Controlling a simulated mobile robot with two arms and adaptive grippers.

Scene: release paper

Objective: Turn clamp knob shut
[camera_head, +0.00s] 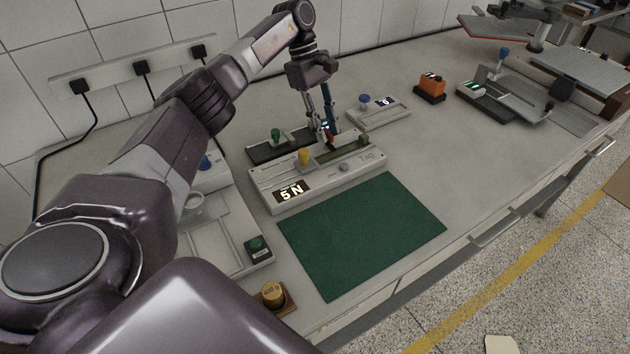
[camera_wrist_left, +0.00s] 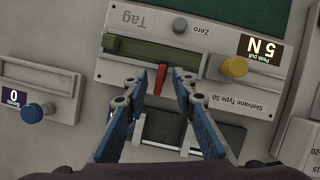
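The pale tester (camera_head: 262,184) with a "5 N" display lies on the bench; it also shows, upside down, in the left wrist view (camera_wrist_left: 212,62). On it are a yellow knob (camera_head: 304,156), a small grey Zero knob (camera_head: 344,167), a green strip marked Tag (camera_wrist_left: 130,48) and a thin red lever (camera_wrist_left: 161,78). My left gripper (camera_head: 328,130) points down at the tester's back edge. Its fingertips (camera_wrist_left: 161,74) are apart, one on each side of the red lever, with gaps visible. I cannot tell which part is the clamp knob.
A dark green mat (camera_head: 360,228) lies in front of the tester. Behind it are a dark plate with a green knob (camera_head: 276,134) and a pale unit with a blue knob (camera_head: 365,100). An orange block (camera_head: 431,88) stands to the right. A brass weight (camera_head: 272,292) sits near the front edge.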

